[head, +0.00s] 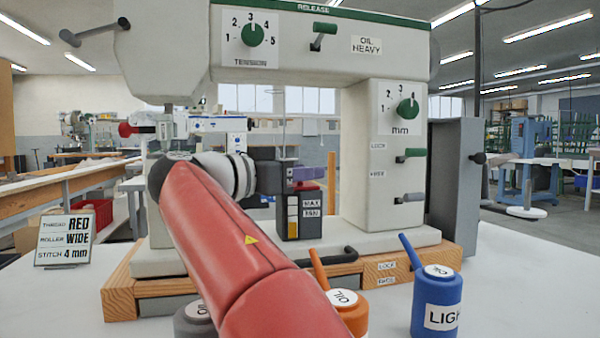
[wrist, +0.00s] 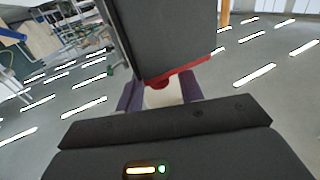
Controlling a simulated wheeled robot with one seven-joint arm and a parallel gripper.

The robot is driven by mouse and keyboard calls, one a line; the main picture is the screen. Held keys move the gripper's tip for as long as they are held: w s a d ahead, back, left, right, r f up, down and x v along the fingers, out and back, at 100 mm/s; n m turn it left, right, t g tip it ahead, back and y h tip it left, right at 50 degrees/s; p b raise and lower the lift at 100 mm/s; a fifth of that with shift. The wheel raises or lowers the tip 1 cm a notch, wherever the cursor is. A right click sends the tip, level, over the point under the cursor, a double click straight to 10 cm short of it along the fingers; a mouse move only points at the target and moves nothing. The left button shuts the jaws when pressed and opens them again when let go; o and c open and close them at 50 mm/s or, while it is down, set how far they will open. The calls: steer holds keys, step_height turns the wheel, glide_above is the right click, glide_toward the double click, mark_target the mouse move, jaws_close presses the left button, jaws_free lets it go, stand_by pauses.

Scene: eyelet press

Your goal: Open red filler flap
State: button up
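The red filler flap (wrist: 182,75) shows in the wrist view as a red strip along the edge of a dark block. In the head view a little red shows at the top of the dark reservoir (head: 290,229), which has MAX and MIN labels and a yellow gauge strip. My gripper (head: 306,174) is at the reservoir's top, with its purple fingers close to the red part. In the wrist view the fingers of my gripper (wrist: 161,88) stand apart on either side of a pale surface. I cannot tell whether they touch the flap. Most of the flap is hidden.
The press's white column (head: 385,160) with green knobs and levers stands right of the reservoir. A black bar handle (head: 335,257) lies in front. A blue oil can (head: 437,302), an orange one (head: 349,311) and a grey one (head: 194,320) stand nearer. A sign (head: 66,235) stands at left.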

jaws_close()
steer(key=shift+w+r+n+g+p, duration=0.1)
steer(key=shift+r+n+g+p, duration=0.35)
steer(key=shift+p, duration=0.65)
steer(key=shift+w+a+r+n+y+p, duration=0.15)
steer(key=shift+w+r+n+y+p, duration=0.15)
steer(key=shift+n+p, duration=0.55)
steer(key=shift+f+p, duration=0.15)
steer(key=shift+p, duration=0.2)
jaws_free()
steer(key=shift+f, duration=0.15)
